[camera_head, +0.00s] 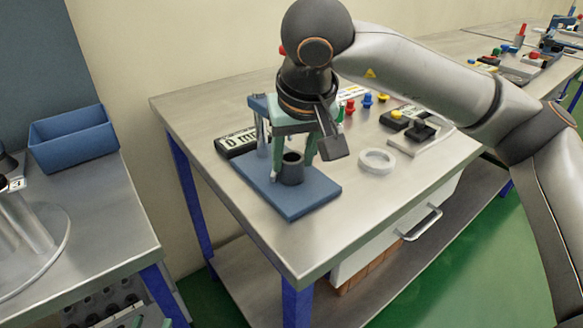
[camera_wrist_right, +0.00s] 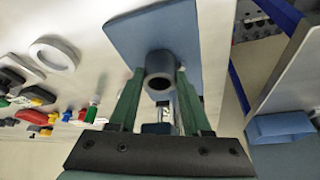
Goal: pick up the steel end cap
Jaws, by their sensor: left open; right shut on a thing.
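The steel end cap (camera_head: 291,168) appears to be the short dark grey cylinder with a round hole in its top. It stands upright on, or just above, the blue plate of a fixture (camera_head: 305,200). My right gripper (camera_head: 292,160) comes down over it from above, with one green finger on each side. The right wrist view shows the cap (camera_wrist_right: 160,72) between the fingertips, and the gripper is shut on it. Whether its underside touches the plate cannot be told.
A pale ring (camera_head: 377,161) lies right of the fixture. A labelled black box (camera_head: 236,143) lies behind it. Several coloured knobs and a black-and-yellow device (camera_head: 397,118) stand further right. A blue bin (camera_head: 75,140) sits on the left bench. The table's front is clear.

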